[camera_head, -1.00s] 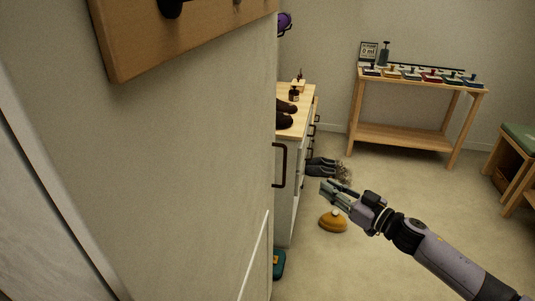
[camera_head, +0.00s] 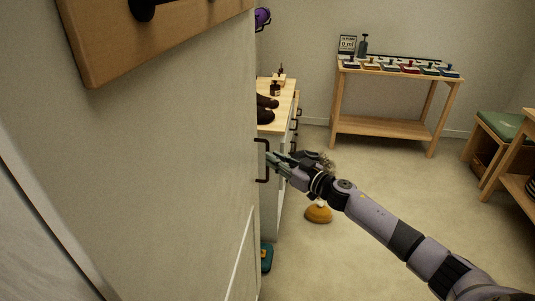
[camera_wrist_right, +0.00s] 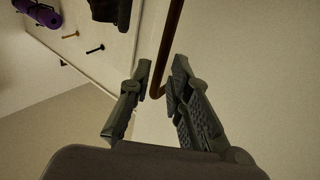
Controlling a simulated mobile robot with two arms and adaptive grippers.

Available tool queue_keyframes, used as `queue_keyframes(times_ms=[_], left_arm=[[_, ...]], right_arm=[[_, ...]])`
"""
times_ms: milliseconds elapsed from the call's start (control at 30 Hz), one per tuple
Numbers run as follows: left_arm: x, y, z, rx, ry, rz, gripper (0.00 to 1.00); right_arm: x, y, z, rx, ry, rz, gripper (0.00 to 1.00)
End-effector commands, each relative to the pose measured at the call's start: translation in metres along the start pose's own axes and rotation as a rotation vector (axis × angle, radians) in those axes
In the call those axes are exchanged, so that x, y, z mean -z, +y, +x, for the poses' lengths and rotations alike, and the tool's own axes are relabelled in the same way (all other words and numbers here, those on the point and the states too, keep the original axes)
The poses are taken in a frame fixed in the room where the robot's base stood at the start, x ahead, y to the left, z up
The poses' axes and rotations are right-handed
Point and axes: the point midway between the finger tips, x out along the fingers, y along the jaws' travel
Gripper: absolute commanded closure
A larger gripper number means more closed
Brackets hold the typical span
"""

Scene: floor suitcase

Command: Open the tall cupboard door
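The dark bar handle (camera_head: 263,160) stands out past the edge of the pale wall at centre-left in the head view. The cupboard door behind it is nearly hidden there; a pale panel (camera_wrist_right: 245,60) beside the handle fills the right of the wrist view. My right gripper (camera_head: 271,158) is at the handle, reaching in from the right. In the wrist view my right gripper (camera_wrist_right: 158,78) has its two fingers apart, with the brown handle bar (camera_wrist_right: 168,40) between them. I cannot tell whether either finger touches it. My left gripper is not in view.
A low cabinet with a wooden top (camera_head: 280,103) stands beyond the handle. A yellow-brown object (camera_head: 318,213) lies on the floor below my right arm. A wooden rack (camera_head: 385,128) stands at the back wall. Open floor lies at centre right.

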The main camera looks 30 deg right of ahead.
Motion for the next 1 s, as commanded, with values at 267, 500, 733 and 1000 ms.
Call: queue_keyframes(times_ms=[267,500,733,1000], left_arm=[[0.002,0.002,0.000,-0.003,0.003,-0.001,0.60],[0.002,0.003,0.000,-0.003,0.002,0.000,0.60],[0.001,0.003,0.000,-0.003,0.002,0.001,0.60],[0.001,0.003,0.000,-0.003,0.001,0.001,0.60]], right_arm=[[0.001,0.000,0.034,0.000,0.002,0.000,0.82],[0.000,-0.001,0.039,0.002,0.000,0.000,0.82],[0.000,-0.001,0.039,0.001,0.000,0.000,0.88],[0.000,-0.001,0.039,0.001,0.000,0.000,1.00]])
